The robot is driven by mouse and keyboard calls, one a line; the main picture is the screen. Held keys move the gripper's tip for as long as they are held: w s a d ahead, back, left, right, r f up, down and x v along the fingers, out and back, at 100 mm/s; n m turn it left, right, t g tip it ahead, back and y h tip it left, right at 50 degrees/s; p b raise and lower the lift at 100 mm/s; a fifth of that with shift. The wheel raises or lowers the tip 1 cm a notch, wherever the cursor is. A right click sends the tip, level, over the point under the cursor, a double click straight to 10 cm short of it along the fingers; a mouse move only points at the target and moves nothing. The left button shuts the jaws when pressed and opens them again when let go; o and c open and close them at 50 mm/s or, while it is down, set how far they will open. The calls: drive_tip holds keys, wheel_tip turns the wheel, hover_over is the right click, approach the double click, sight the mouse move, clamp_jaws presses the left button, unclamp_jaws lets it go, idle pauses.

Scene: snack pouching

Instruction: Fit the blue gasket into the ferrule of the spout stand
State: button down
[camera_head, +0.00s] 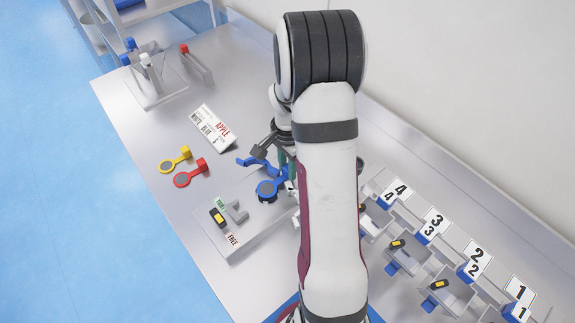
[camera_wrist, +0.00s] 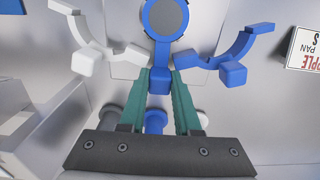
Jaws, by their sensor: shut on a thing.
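The blue gasket (camera_wrist: 165,18), a ring with a grey disc and a square tab, is at the top of the wrist view. In the head view the gasket (camera_head: 268,188) shows just left of my arm. My gripper (camera_wrist: 161,76) has its green fingers shut on the tab. A blue curved arm (camera_wrist: 237,48) with a block end and a similar white curved arm (camera_wrist: 92,38) flank the gasket, apart from it in the wrist view. They look like parts of the spout stand. I cannot tell where the ferrule is or whether the gasket touches it. My arm hides much of this area.
A yellow gasket (camera_head: 175,160) and a red gasket (camera_head: 190,173) lie to the left. A printed card (camera_head: 213,128) lies behind them. A raised tray marked FREE (camera_head: 250,240) holds a dark yellow-banded piece (camera_head: 217,217). Numbered bays (camera_head: 432,225) line the right side.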

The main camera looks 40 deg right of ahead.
drive_tip(key=shift+f, duration=0.75)
drive_tip(key=c, duration=0.5)
unclamp_jaws()
drive_tip(key=shift+c, duration=0.2)
wheel_tip(320, 180, up, 16)
drive_tip(key=shift+f, duration=0.1)
drive_tip(key=s+a+r+n, duration=0.2)
drive_tip(key=s+a+n, duration=0.1)
drive_tip(key=a, duration=0.3)
drive_tip(key=s+a+r+n, duration=0.1)
drive_tip(key=s+a+n, duration=0.15)
drive_tip(key=a, duration=0.45)
drive_tip(key=s+a+f+n+y, duration=0.1)
drive_tip(key=s+a+f+n, duration=0.1)
drive_tip(key=s+a+n, duration=0.5)
drive_tip(key=s+a, duration=0.3)
drive_tip(key=s, duration=0.3)
drive_tip(key=shift+s+a+y, duration=0.25)
drive_tip(key=shift+s+y, duration=0.1)
drive_tip(key=shift+y, duration=0.05)
